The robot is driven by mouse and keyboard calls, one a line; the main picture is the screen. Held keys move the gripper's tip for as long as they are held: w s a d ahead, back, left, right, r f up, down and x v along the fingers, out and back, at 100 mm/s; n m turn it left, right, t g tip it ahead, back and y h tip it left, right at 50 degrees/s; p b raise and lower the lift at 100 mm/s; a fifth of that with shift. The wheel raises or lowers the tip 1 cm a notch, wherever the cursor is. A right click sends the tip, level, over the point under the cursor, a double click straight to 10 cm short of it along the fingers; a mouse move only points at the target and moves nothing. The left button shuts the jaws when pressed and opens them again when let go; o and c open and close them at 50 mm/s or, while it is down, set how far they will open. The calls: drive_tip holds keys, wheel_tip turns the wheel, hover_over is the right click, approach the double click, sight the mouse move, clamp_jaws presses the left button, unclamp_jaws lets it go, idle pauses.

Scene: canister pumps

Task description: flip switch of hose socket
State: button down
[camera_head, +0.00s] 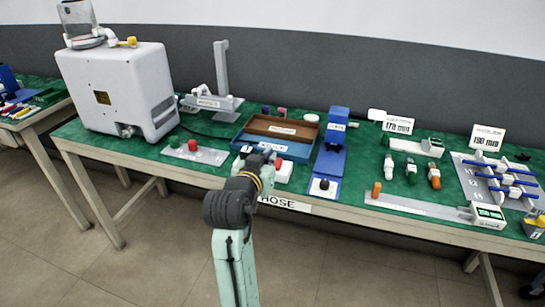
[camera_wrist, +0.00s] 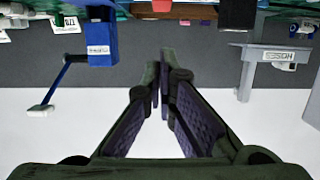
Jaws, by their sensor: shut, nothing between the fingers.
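My gripper (camera_head: 270,158) reaches over the table's front edge in the head view, beside a small white box with a red part on top (camera_head: 283,168). In the wrist view my gripper (camera_wrist: 160,75) is shut and empty, its two dark fingers meeting at the tips. A sign reading HOSE (camera_head: 287,203) is on the table's front edge just below the box. My arm and gripper partly cover this area. I cannot tell for certain which part is the hose socket's switch, or whether the fingers touch the box.
A brown and blue tray (camera_head: 262,126) lies behind my gripper. A blue stand (camera_head: 330,155) is to the right; it also shows in the wrist view (camera_wrist: 101,38). A grey hose stand (camera_head: 222,75) and large white machine (camera_head: 118,90) are left. Green table top (camera_head: 200,132) is partly clear.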

drive_tip(key=v, duration=0.3)
drive_tip(key=f+b+v, duration=0.1)
drive_tip(key=v, duration=0.1)
drive_tip(key=shift+s+a, duration=0.1)
drive_tip(key=shift+s, duration=0.3)
drive_tip(key=shift+a+r, duration=0.1)
